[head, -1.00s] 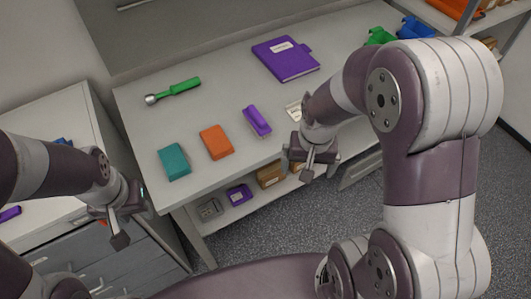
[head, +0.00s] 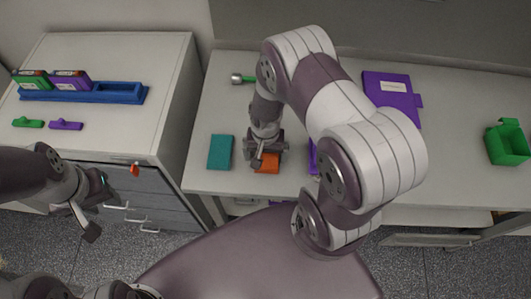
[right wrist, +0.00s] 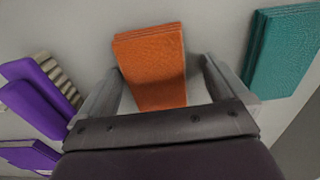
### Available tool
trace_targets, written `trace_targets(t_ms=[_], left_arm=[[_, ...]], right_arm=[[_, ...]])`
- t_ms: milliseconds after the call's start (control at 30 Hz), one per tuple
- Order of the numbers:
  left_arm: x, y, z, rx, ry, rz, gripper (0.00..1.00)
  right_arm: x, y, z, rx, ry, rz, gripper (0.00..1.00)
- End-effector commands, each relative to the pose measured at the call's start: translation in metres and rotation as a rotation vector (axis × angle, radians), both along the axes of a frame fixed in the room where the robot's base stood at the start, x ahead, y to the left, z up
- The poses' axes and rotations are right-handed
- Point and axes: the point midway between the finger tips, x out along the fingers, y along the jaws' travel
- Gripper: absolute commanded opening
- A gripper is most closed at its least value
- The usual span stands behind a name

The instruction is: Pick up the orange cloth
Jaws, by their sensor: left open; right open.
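The orange cloth (head: 268,163) is a small folded block lying on the light grey bench. My right gripper (head: 262,158) is over it in the head view and hides part of it. In the right wrist view the orange cloth (right wrist: 152,65) lies between the two spread fingers of my right gripper (right wrist: 163,85), with a gap on each side. The right gripper is open and holds nothing. My left gripper (head: 88,218) is open and empty at the lower left, away from the bench.
A teal cloth (head: 220,152) lies just left of the orange one. A purple brush (right wrist: 38,95) lies on its other side. A purple notebook (head: 392,97), a green bin (head: 507,144) and a green-handled tool (head: 243,79) are further off. A cabinet (head: 110,60) with a blue rack stands left.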

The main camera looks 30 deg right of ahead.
Motion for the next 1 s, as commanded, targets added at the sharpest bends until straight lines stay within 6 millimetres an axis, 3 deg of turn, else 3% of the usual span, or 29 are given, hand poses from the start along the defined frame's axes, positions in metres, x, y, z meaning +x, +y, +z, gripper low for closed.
trace_targets(t_ms=[133,167,300,333,667,933,1000], left_arm=[[0.000,0.000,0.000,0.000,0.000,0.000,0.43],[0.000,0.000,0.000,0.000,0.000,0.000,0.43],[0.000,0.000,0.000,0.000,0.000,0.000,0.43],[0.000,0.000,0.000,0.000,0.000,0.000,0.43],[0.000,0.000,0.005,0.000,0.000,0.000,0.43],[0.000,0.000,0.049,0.000,0.000,0.000,0.43],[0.000,0.000,0.064,0.000,0.000,0.000,0.43]], right_arm=[[0.000,0.000,0.000,-0.001,-0.001,0.000,1.00],[0.000,0.000,0.000,-0.001,-0.001,0.000,0.94],[0.000,0.000,0.000,0.000,0.000,0.000,0.48],[0.000,0.000,0.000,0.000,0.000,0.000,0.44],[0.000,0.000,0.006,-0.001,-0.001,0.000,0.44],[0.001,0.000,0.052,-0.001,-0.001,0.000,0.44],[-0.012,0.006,0.061,0.000,0.004,0.003,0.44]])
